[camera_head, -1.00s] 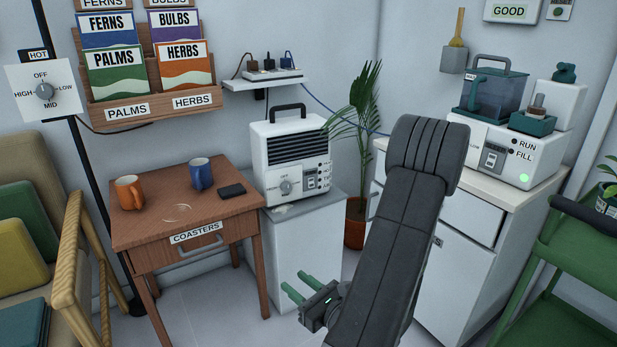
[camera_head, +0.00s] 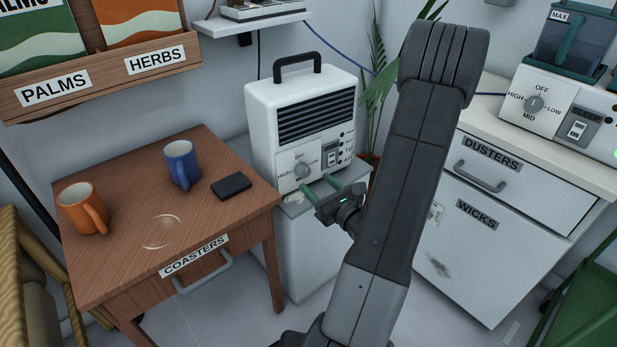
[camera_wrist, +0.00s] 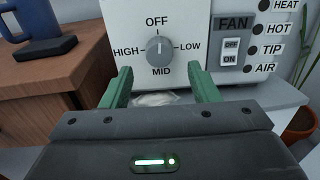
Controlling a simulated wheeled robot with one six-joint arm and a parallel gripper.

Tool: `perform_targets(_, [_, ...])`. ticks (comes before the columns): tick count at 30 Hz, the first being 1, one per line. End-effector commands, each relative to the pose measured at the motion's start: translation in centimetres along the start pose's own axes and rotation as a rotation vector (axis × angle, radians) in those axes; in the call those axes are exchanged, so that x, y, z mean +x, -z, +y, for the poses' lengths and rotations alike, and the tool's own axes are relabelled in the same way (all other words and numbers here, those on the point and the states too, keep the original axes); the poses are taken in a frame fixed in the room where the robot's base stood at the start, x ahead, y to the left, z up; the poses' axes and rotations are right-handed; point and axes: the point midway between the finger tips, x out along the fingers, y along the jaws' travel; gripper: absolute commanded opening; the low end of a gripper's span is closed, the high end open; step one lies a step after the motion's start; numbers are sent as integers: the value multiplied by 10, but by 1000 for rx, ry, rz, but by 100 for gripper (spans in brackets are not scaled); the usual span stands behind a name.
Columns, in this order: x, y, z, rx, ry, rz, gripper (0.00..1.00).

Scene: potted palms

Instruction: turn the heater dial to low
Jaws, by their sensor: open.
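The white heater (camera_head: 300,125) with a black handle and dark grille stands on a pale cabinet. Its dial (camera_head: 303,171) is a grey knob low on the front, marked OFF at top, LOW right, MID bottom and HIGH left. In the wrist view the dial (camera_wrist: 159,49) is upper centre, ahead of the fingers; I cannot tell surely where its pointer aims. My gripper (camera_head: 316,183) is open and empty, its green fingers pointing at the heater front, low and near the dial. In the wrist view my gripper (camera_wrist: 160,88) has its fingertips spread below the dial, apart from it.
A FAN switch (camera_wrist: 231,50) sits right of the dial. A small whitish item (camera_wrist: 155,98) lies on the cabinet top. The wooden table (camera_head: 130,235) at left holds an orange mug (camera_head: 80,209), a blue mug (camera_head: 180,165) and a black block (camera_head: 231,186). Another dialled machine (camera_head: 550,112) stands at right.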

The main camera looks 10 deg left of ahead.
Motion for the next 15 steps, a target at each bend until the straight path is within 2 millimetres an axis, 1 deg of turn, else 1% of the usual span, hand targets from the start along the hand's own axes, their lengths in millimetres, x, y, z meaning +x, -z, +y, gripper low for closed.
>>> perform_targets(1, [9, 1, 1, -2, -4, -1, 55])
perform_targets(6, [32, 1, 1, -1, -3, -1, 55])
perform_targets(10, [44, 1, 0, -1, -1, 0, 55])
perform_targets(15, [50, 0, 0, 0, 0, -1, 55])
